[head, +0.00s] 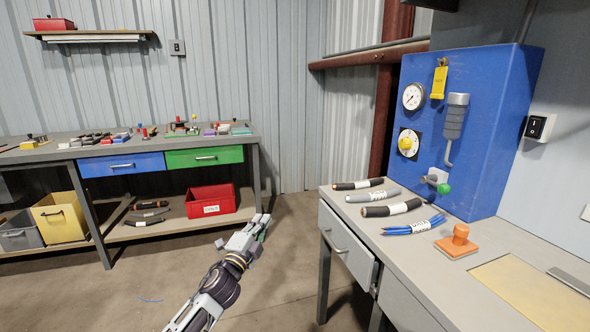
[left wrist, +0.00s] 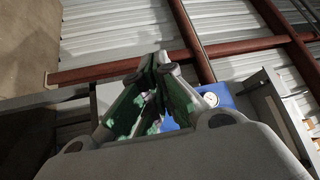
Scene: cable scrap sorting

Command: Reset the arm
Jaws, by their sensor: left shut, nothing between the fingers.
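My left arm comes up from the bottom middle of the head view. Its gripper (head: 260,226) hangs over open floor between the two workbenches. It is shut and empty, touching nothing. In the left wrist view its green-padded fingers (left wrist: 158,72) meet at the tips, with part of the blue panel behind them. My right gripper shows in neither view. Several cable pieces lie on the right bench: black ones (head: 390,208) with white labels, a grey one (head: 373,196) and a blue bundle (head: 413,226).
The right bench (head: 450,286) carries a blue panel box (head: 470,120) with gauge and lever, and an orange stamp-like block (head: 457,242). The left bench (head: 60,152) holds small parts, with a red bin (head: 211,203) and a yellow bin (head: 62,216) below. The floor between is clear.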

